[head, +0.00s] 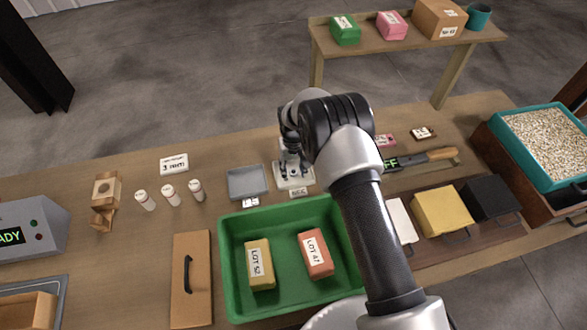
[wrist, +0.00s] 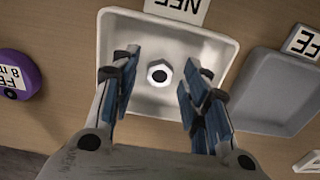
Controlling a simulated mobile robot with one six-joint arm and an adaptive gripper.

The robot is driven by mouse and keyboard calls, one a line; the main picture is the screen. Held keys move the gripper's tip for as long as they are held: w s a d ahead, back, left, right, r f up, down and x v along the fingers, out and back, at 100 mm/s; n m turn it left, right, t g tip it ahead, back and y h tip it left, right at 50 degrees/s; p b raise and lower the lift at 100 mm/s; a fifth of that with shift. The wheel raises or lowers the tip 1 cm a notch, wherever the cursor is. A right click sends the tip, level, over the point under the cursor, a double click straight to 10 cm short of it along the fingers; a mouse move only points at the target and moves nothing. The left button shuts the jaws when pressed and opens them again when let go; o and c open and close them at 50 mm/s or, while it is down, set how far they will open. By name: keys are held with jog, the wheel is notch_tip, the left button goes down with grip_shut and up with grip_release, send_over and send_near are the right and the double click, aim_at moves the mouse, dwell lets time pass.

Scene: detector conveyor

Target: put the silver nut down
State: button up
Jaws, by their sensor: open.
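The silver nut (wrist: 160,72) shows in the wrist view as a small hexagonal ring with a dark hole. It lies on the floor of a white tray (wrist: 222,48). My gripper (wrist: 161,60) is open, with a finger on each side of the nut and visible gaps between. In the head view my gripper (head: 291,160) points down over the white tray (head: 305,181), and the nut cannot be made out there.
A grey tray (head: 247,183) stands left of the white one. A green bin (head: 228,262) with two labelled blocks is in front. Several white bottles (head: 171,196) stand further left. A purple round thing (wrist: 14,75) shows in the wrist view.

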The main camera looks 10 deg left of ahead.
jog(key=shift+r, duration=0.1)
notch_tip(320, 180, up, 12)
jog(key=p, duration=0.1)
notch_tip(320, 180, up, 16)
jog(key=m+t, duration=0.1)
send_over(293, 172)
jog(key=s+d, duration=0.2)
jog(key=d, duration=0.6)
jog(key=s+d+r+m+t, duration=0.1)
jog(key=s+d+r, duration=0.2)
jog(key=d+r, duration=0.15)
jog(key=s+d+r+m, duration=0.1)
jog(key=s+d+r, duration=0.3)
jog(key=r, duration=0.2)
jog(key=s+d+r+m+t, duration=0.1)
jog(key=s+d, duration=0.4)
jog(key=s, duration=0.6)
jog(key=s+d+r+m+t, duration=0.1)
jog(key=s+d, duration=0.4)
jog(key=s, duration=0.7)
jog(key=shift+d+r+t, duration=0.3)
jog(key=shift+d+r, duration=0.05)
jog(key=shift+r, duration=0.5)
